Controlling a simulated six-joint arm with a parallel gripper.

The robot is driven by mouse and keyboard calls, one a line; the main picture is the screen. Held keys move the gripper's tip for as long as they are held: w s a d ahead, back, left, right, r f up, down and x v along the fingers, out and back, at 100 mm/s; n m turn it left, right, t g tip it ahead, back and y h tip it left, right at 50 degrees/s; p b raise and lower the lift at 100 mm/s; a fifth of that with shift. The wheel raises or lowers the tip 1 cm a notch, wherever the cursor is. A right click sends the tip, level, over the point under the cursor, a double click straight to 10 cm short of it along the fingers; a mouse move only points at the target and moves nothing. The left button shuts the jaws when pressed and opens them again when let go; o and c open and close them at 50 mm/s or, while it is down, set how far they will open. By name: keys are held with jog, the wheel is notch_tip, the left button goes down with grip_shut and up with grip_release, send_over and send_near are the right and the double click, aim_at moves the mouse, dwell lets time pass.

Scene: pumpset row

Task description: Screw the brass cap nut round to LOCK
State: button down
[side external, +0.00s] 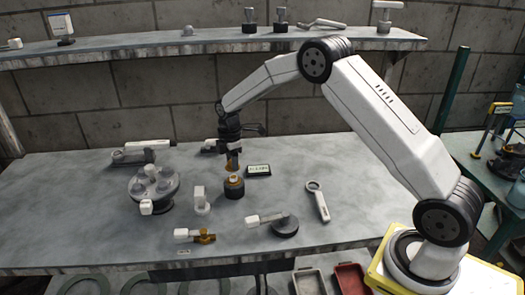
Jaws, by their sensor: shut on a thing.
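My gripper (232,160) points straight down over the middle of the bench. It is shut on a small brass-coloured piece, which looks like the brass cap nut (232,167). Directly below stands a short black cylinder (234,191) with a brass-coloured top (233,180). The held piece seems to be just above that top, but I cannot tell if they touch. A small dark plate with pale lettering (258,170) lies to the right of the cylinder; its text is too small to read. The fingers hide part of the nut.
On the bench (90,235) are a round grey flange (153,183) on the left, a small white-handled valve (201,201), a brass valve (205,237), a black disc with a white lever (285,226) and a ring spanner (318,202). A shelf (150,43) runs behind.

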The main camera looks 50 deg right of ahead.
aim_at(234, 177)
jog(key=shift+f, duration=0.9)
jog(key=shift+f, duration=1.7)
dwell(1.6)
jog(key=shift+f+m, duration=0.15)
jog(key=shift+m, duration=0.65)
jog(key=shift+f+m, duration=0.1)
jog(key=shift+m, duration=0.5)
jog(key=shift+s+f+m, duration=0.1)
jog(key=shift+m, duration=0.8)
